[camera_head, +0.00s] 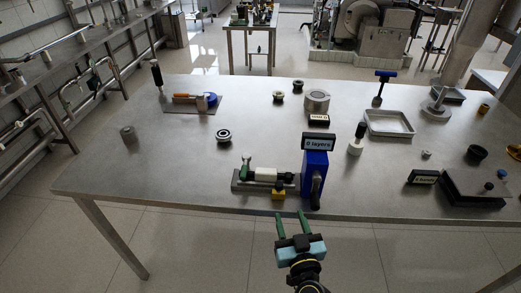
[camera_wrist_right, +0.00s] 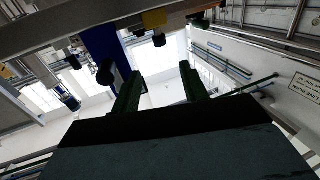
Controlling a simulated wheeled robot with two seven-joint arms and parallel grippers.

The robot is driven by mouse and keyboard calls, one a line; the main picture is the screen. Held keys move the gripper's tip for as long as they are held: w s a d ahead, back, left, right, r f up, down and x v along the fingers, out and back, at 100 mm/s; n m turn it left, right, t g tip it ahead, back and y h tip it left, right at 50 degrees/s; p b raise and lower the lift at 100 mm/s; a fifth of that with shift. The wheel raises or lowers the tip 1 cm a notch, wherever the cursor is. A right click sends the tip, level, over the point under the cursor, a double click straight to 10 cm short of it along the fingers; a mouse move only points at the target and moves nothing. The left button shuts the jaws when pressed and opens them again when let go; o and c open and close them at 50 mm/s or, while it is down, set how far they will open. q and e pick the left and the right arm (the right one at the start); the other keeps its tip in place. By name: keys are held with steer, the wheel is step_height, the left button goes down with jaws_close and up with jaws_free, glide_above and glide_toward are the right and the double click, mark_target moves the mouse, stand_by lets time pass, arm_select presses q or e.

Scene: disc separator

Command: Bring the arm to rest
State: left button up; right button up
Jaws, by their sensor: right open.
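My right gripper (camera_head: 291,216) is in front of the table's near edge in the head view, with its two green fingers apart and nothing between them. In the right wrist view the gripper (camera_wrist_right: 163,88) also shows two green fingers spread, with empty space between. Its fingertips point toward the blue upright unit (camera_head: 314,172) with the "0 layers" display (camera_head: 319,142). I cannot tell the exact gap to the table edge. My left arm and gripper are not in view.
The steel table (camera_head: 180,185) carries a bench fixture (camera_head: 265,182) with a yellow block (camera_head: 278,194) near the front edge. The floor (camera_head: 200,260) before the table is clear.

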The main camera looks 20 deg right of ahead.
steer(key=s+f+n+g+y+b, duration=0.15)
steer(key=s+f+g, duration=0.35)
steer(key=f, duration=0.8)
steer(key=s+f+n+g+y+b, duration=0.1)
steer(key=s+f+n+g+y, duration=0.1)
steer(key=s+f, duration=0.8)
steer(key=s+d+f+g+h, duration=0.1)
steer(key=s+d+f+g, duration=0.2)
steer(key=s+f, duration=0.7)
steer(key=s+d+f+g+b, duration=0.1)
steer(key=s+d+f+g, duration=0.2)
steer(key=s+f+g, duration=0.4)
steer(key=s+f, duration=0.2)
steer(key=s, duration=0.4)
steer(key=shift+s+f+h, duration=0.15)
steer(key=shift+f+h, duration=0.2)
